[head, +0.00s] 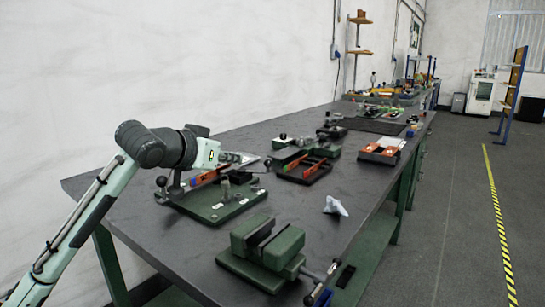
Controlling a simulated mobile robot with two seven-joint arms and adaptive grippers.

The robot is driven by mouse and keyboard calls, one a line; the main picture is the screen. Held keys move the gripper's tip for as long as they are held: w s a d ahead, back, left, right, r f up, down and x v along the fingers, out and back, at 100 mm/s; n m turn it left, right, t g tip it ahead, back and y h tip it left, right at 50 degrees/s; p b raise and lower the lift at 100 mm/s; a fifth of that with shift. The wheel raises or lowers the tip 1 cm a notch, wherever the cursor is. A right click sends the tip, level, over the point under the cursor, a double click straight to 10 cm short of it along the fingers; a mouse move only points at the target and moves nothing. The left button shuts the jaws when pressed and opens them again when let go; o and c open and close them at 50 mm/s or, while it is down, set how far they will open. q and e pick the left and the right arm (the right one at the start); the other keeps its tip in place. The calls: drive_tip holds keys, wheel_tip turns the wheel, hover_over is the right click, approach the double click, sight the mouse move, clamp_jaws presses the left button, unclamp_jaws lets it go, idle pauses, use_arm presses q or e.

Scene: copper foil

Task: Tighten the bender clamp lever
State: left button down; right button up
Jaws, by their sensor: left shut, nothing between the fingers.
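The bender appears to be the green base plate (243,204) with metal posts, on the near left part of the bench. A lever with a black ball knob (161,181) stands at its left end; I cannot tell for certain that this is the clamp lever. An orange-red strip (205,178) lies across the fixture. My left gripper (256,158) reaches in from the left above the back of the fixture, its fingers shut and empty, pointing right. It looks apart from the black knob. My arm hides part of the fixture's back. My right gripper is not in view.
A green vise (265,252) stands at the bench's near edge. A grey-white piece (335,206) lies right of the fixture. A black tray (304,171) with red parts and an orange tray (382,150) stand farther back. Bare dark bench top (300,220) lies between them.

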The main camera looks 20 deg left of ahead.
use_arm(q)
drive_tip(key=p, duration=0.1)
approach(266, 162)
drive_tip(key=x, duration=0.6)
drive_tip(key=shift+w+d+f, duration=0.1)
drive_tip(key=shift+w, duration=0.05)
drive_tip(key=shift+w+f, duration=0.1)
drive_tip(key=shift+w, duration=0.1)
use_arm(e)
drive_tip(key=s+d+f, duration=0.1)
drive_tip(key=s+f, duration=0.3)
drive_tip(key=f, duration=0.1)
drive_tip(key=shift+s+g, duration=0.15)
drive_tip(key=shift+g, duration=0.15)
use_arm(q)
drive_tip(key=shift+d, duration=0.1)
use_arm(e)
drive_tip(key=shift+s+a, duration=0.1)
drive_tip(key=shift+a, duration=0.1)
use_arm(q)
drive_tip(key=shift+w+n+y, duration=0.2)
drive_tip(key=shift+n+y, duration=0.1)
drive_tip(key=shift+y, duration=0.1)
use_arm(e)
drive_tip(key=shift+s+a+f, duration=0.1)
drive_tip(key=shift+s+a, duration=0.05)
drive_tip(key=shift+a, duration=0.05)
